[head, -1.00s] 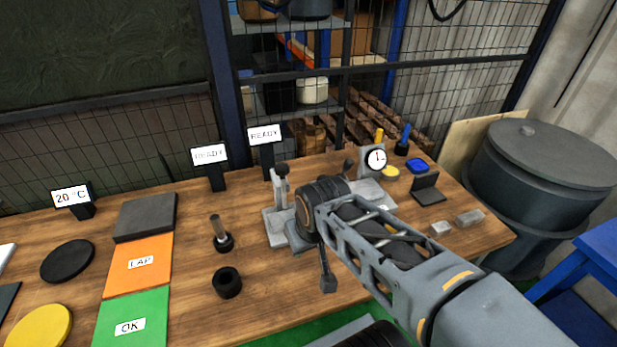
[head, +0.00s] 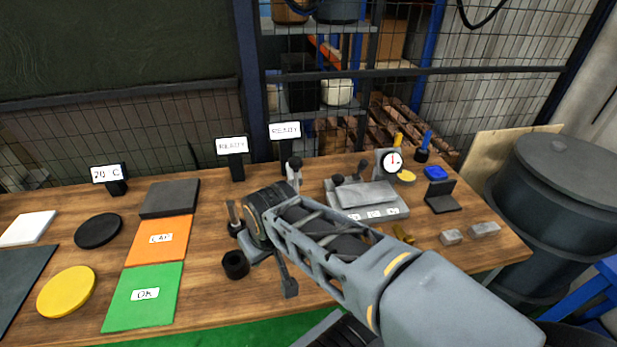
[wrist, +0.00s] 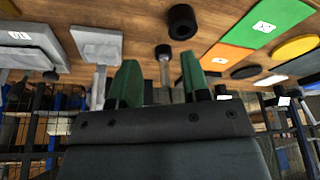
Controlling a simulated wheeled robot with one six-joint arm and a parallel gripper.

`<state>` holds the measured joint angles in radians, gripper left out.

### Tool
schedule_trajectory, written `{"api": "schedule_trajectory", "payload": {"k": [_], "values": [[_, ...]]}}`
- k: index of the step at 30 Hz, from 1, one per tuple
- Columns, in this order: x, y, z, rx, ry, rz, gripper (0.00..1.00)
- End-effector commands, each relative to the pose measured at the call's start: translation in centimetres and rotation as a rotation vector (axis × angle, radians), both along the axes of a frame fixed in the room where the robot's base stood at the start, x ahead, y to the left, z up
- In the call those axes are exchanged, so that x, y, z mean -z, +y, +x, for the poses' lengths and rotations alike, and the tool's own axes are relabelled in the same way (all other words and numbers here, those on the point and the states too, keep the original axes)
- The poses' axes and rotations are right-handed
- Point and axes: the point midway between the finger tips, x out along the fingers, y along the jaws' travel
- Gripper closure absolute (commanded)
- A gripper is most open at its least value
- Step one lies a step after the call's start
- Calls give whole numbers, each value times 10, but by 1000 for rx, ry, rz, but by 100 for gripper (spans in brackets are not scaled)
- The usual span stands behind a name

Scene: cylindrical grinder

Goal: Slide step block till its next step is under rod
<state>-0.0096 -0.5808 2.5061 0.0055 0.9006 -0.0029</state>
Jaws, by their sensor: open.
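My gripper (wrist: 160,75) has two green fingers, spread apart and holding nothing. In the head view its fingers are hidden behind my wrist, near an upright metal rod in a black base (head: 232,215). The same rod (wrist: 165,70) shows between the fingers in the wrist view, apparently beyond them. A grey stand with a black knob (head: 294,172) is partly covered by my arm; its pale base (wrist: 96,45) shows left of the fingers in the wrist view. A grey block (head: 365,194) lies on a plate with white labels (head: 376,214). I cannot tell which piece is the step block.
A black ring (head: 235,264) stands close to my wrist. Orange (head: 158,240) and green (head: 144,296) mats lie left. A dial gauge (head: 391,163) stands behind the labelled plate. Small grey blocks (head: 451,237) lie right. Two READY signs (head: 231,146) stand behind.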

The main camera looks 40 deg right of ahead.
Motion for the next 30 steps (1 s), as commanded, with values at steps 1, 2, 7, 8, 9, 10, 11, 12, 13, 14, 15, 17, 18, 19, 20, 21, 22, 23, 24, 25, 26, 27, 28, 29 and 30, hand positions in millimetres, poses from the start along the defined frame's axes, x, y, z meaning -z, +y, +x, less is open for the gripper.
{"api": "schedule_trajectory", "payload": {"k": [1,2,7,8,9,10,11,12,13,14,15,17,18,19,20,21,22,23,24,25,26,27,28,29,30], "values": [[0,0,0,0,0,0,57],[0,0,0,0,0,0,57],[0,-1,2,1,4,-1,48],[0,-3,3,2,8,0,45],[0,-6,7,5,16,-1,41],[0,-9,11,6,26,-2,38],[0,-13,15,7,37,-1,35],[1,-20,23,8,56,-1,34],[2,-27,30,9,73,0,34],[3,-36,38,10,91,3,34],[6,-50,50,9,118,10,34],[13,-76,68,7,159,28,34],[20,-98,80,5,185,44,34],[26,-114,88,3,204,61,34],[33,-132,94,-1,220,76,34],[42,-154,101,-7,236,101,34],[48,-169,105,-12,244,116,34],[55,-184,108,-18,251,132,34],[64,-201,111,-26,258,151,34],[69,-214,113,-53,259,163,34],[70,-222,117,-110,248,168,34],[67,-228,121,-194,233,165,34],[65,-231,124,-259,220,162,34],[63,-234,127,-322,207,159,34],[62,-238,131,-404,188,153,34]]}}
